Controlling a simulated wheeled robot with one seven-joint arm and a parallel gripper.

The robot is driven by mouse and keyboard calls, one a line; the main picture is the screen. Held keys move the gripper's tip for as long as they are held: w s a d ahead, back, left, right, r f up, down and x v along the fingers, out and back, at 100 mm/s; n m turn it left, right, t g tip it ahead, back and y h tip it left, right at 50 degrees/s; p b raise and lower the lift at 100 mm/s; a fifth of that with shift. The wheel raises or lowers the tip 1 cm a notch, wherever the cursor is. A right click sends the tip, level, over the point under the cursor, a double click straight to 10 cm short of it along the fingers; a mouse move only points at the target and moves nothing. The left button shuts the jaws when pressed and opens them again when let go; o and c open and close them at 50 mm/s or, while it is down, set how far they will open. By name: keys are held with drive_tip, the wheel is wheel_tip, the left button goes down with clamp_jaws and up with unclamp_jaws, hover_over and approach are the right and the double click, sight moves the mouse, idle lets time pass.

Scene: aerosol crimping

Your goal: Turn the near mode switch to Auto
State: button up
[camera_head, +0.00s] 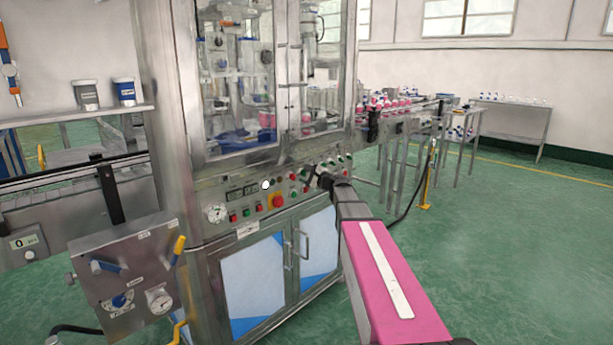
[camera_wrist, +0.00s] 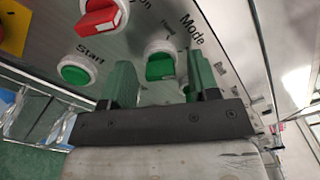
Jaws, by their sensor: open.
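The mode switch (camera_wrist: 160,66) is a green knob in a white ring, under the printed word "Mode", in the wrist view. My gripper (camera_wrist: 160,72) is open, with one green-tipped finger on each side of the knob. I cannot tell whether either finger touches it. The small position labels around the knob are partly readable, and which one it points to is unclear. In the head view my gripper (camera_head: 326,180) is at the right part of the machine's control panel (camera_head: 240,210), and the mode switch cannot be made out behind it.
A red switch (camera_wrist: 101,18) and a green Start button (camera_wrist: 76,70) sit left of the mode switch in the wrist view. A red emergency button on yellow (camera_head: 277,201) is further left on the panel. Cabinet door handles (camera_head: 304,244) project below. Green floor at right is open.

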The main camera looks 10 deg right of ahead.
drive_tip(key=shift+s, duration=0.1)
drive_tip(key=v, duration=1)
drive_tip(key=shift+s+d, duration=0.2)
drive_tip(key=shift+s, duration=0.05)
drive_tip(key=shift+f, duration=0.1)
drive_tip(key=s+a+f+n+g+h, duration=0.1)
drive_tip(key=s+a+f+n+g, duration=0.4)
drive_tip(key=f, duration=0.4)
drive_tip(key=s+a+f+n+g+h, duration=0.2)
drive_tip(key=s+a+f+n+g, duration=0.15)
drive_tip(key=s+f, duration=0.45)
drive_tip(key=s+d+f+n+g+h, duration=0.2)
drive_tip(key=s+f+n+g+h, duration=0.4)
drive_tip(key=s+f, duration=0.6)
drive_tip(key=s+n+h, duration=0.1)
drive_tip(key=s+n, duration=0.1)
drive_tip(key=s, duration=0.1)
drive_tip(key=shift+s+f+h, duration=0.3)
drive_tip(key=shift+f, duration=0.05)
drive_tip(key=shift+d+n, duration=0.1)
drive_tip(key=shift+n, duration=0.15)
